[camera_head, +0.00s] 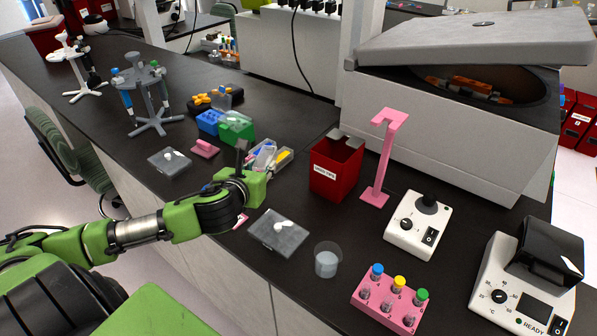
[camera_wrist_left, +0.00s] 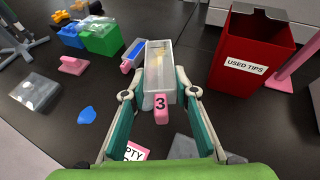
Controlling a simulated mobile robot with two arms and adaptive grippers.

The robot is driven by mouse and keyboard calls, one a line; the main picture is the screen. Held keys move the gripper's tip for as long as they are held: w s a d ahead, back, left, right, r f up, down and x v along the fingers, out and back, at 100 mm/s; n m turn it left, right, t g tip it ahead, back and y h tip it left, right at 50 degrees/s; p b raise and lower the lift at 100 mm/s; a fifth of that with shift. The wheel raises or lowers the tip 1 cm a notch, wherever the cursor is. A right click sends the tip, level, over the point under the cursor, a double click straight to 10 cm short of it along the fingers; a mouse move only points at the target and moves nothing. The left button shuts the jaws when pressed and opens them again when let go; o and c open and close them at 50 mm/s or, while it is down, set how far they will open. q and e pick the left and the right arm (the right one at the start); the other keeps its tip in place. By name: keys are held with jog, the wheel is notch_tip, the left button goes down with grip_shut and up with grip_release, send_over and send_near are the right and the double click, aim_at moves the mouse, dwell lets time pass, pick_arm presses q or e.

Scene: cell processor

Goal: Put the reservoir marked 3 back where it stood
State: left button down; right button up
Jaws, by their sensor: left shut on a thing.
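The reservoir marked 3 (camera_wrist_left: 159,66) is a clear, open trough with a pink tab bearing a black 3. In the left wrist view it lies between the two fingers of my left gripper (camera_wrist_left: 160,88), which is shut on it. In the head view my left gripper (camera_head: 252,166) hides part of it. A second trough, with blue in it and a pink tab (camera_wrist_left: 128,66), is close on its left. Whether the held reservoir touches the bench cannot be told. My right gripper is out of view.
A red used-tips bin (camera_head: 336,168) stands to the right, with a pink stand (camera_head: 385,160) beyond it. Green (camera_head: 236,127) and blue boxes are behind left. A grey lidded tray (camera_head: 277,235), a beaker (camera_head: 327,260) and a pink tube rack (camera_head: 390,302) are nearer the front.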

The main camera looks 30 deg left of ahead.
pick_arm(q)
jog(key=shift+w+a+r, duration=0.15)
jog(key=shift+r, duration=0.3)
jog(key=shift+w+a+r, duration=0.15)
jog(key=shift+r, duration=0.25)
jog(key=shift+w+r, duration=0.15)
jog(key=shift+w, duration=0.45)
jog(key=w+d+f+p, duration=0.15)
jog(key=w+f, duration=0.25)
jog(key=w, duration=0.4)
jog(key=p, duration=0.1)
send_over(297, 177)
jog(key=s, duration=0.1)
notch_tip(297, 177, down, 4)
jog(key=shift+s+a+f, duration=0.1)
jog(key=shift+f, duration=0.15)
jog(key=shift+w+f, duration=0.55)
jog(key=shift+f, duration=0.15)
notch_tip(297, 177, down, 3)
jog(key=shift+r+p, duration=0.1)
jog(key=shift+p, duration=0.35)
jog(key=shift+f, duration=0.2)
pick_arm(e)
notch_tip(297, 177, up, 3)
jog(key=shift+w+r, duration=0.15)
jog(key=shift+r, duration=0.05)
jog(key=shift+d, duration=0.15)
